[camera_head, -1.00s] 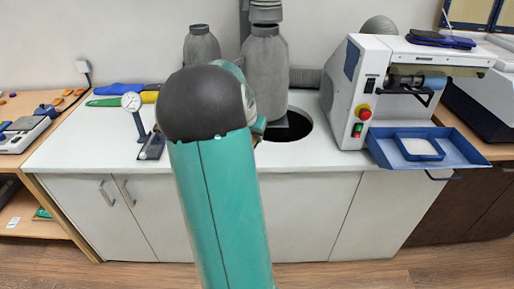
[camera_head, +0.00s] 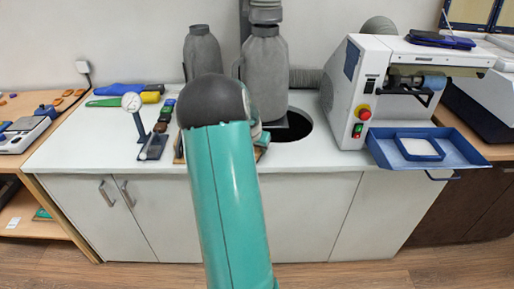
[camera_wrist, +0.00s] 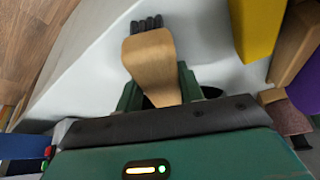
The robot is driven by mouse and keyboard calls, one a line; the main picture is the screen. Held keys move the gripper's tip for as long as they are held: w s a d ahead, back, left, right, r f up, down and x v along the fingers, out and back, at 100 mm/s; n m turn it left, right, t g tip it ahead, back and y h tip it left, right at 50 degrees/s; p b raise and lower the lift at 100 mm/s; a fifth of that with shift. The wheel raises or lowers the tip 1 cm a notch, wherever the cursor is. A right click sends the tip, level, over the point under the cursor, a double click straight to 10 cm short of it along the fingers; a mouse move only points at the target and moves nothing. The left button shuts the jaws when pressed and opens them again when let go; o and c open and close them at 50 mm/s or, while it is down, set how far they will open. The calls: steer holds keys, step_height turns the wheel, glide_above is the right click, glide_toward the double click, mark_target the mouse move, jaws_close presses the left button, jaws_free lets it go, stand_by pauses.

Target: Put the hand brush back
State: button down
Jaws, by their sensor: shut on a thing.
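The hand brush (camera_wrist: 150,65) shows in the wrist view as a light wooden body with dark tufts at its far end. My gripper (camera_wrist: 158,92) has its dark green fingers on either side of the wooden part and is shut on it. The brush is over or near a white surface; whether it touches cannot be told. In the head view my own arm hides the gripper and most or all of the brush.
The white counter (camera_head: 85,150) carries a dial gauge on a stand (camera_head: 140,125), blue and green tools (camera_head: 118,92), grey bottle-shaped vessels (camera_head: 265,75) and a grinding machine (camera_head: 385,85) with a blue tray (camera_head: 455,150). A round dark opening (camera_head: 298,124) is in the counter.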

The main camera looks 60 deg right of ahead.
steer(key=c, duration=0.9)
jaws_free()
steer(key=shift+r, duration=0.15)
steer(key=v, duration=1.2)
steer(key=shift+w, duration=0.1)
